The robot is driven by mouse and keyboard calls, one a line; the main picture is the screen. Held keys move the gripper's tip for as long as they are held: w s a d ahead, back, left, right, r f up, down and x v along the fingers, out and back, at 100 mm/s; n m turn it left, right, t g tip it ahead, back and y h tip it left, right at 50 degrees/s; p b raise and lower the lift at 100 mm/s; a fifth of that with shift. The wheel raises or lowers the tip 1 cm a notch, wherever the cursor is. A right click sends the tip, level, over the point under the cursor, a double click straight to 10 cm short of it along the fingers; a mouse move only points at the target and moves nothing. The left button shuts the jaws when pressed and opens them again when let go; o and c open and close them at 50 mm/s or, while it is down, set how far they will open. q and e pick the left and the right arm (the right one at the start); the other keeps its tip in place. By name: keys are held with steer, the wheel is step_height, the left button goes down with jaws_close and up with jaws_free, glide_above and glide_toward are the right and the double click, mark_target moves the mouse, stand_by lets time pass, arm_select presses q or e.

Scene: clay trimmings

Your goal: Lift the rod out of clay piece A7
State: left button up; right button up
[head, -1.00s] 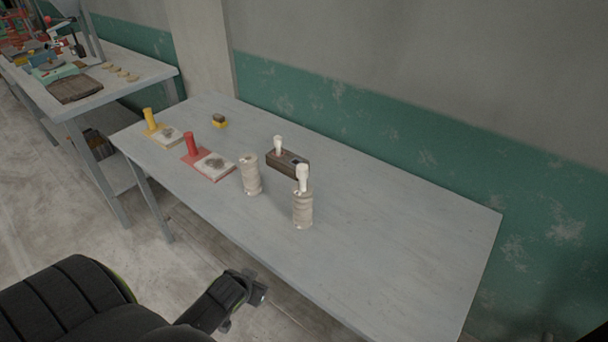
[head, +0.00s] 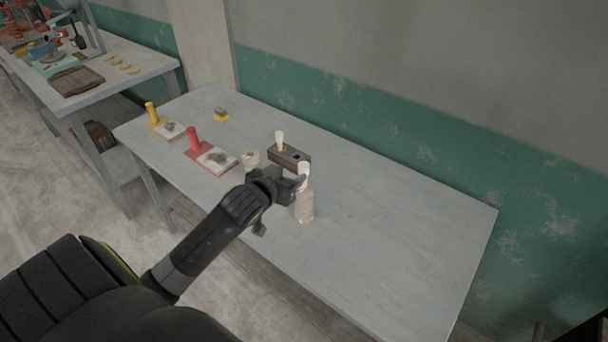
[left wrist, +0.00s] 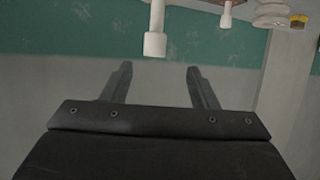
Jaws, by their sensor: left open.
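A ribbed, pale clay piece (head: 304,207) stands upright on the grey table, with a white rod (head: 305,168) sticking up from its top. I cannot read a label to confirm that it is A7. My left gripper (head: 299,184) is open and empty beside the rod's left side, near the top of the clay piece. In the left wrist view, which looks upside down, the rod's thick white end (left wrist: 155,43) lies beyond the open fingertips (left wrist: 158,66), with a gap between. My right gripper is not in view.
A second clay piece (head: 251,156) stands behind my left gripper, mostly hidden. A wooden block (head: 297,159) with another white rod (head: 279,138) is just behind. Red (head: 193,141) and yellow (head: 152,113) upright pieces stand at the left. The table's right side is clear.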

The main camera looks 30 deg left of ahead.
mark_target(302, 170)
arm_select(q)
steer(key=x, duration=0.5)
steer(key=shift+w+f+p, duration=0.15)
steer(key=shift+w+p, duration=0.15)
steer(key=shift+p, duration=0.1)
steer(key=shift+d+p+x, duration=0.2)
steer(key=shift+p+x, duration=0.2)
steer(key=shift+x, duration=0.65)
steer(key=shift+d+p+x, duration=0.25)
steer(key=shift+p+x, duration=0.15)
steer(key=shift+x, duration=0.65)
steer(key=shift+w+a+f, duration=0.1)
steer(key=shift+w+f, duration=0.3)
steer(key=shift+w, duration=0.1)
steer(key=c, duration=1.1)
